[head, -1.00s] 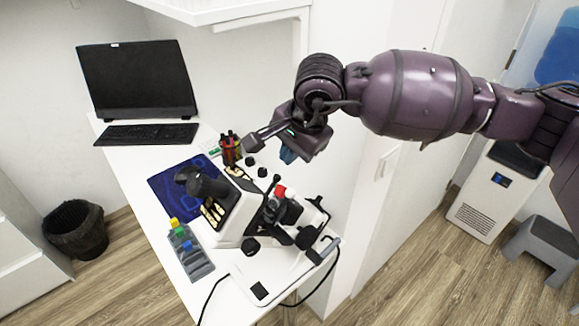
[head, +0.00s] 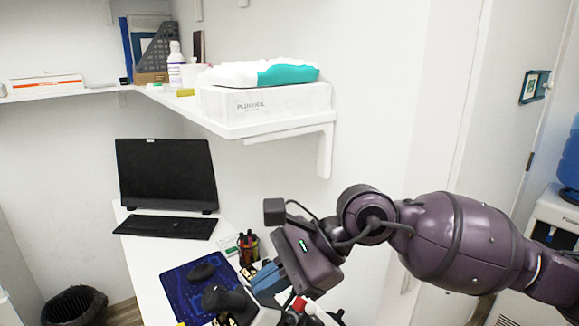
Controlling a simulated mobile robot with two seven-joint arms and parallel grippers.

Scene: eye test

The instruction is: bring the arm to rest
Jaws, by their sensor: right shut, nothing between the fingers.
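My right arm comes in from the right, its purple links bent at the wrist. My right gripper (head: 266,279) hangs over the desk, its bluish fingers pointing down and left, above and close to the microscope. It is shut with nothing between the fingers. The fingers look small and partly merge with the things behind them, so I cannot tell the exact gap to the microscope. My left gripper is not in view.
The desk (head: 150,262) holds a monitor (head: 166,175), a keyboard (head: 165,227), a blue mat (head: 182,290) with a mouse (head: 201,272), a pen holder (head: 248,248) and a partly hidden microscope (head: 228,300). A wall shelf (head: 235,128) with a white box (head: 290,101) overhangs the desk. A bin (head: 75,306) stands lower left.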

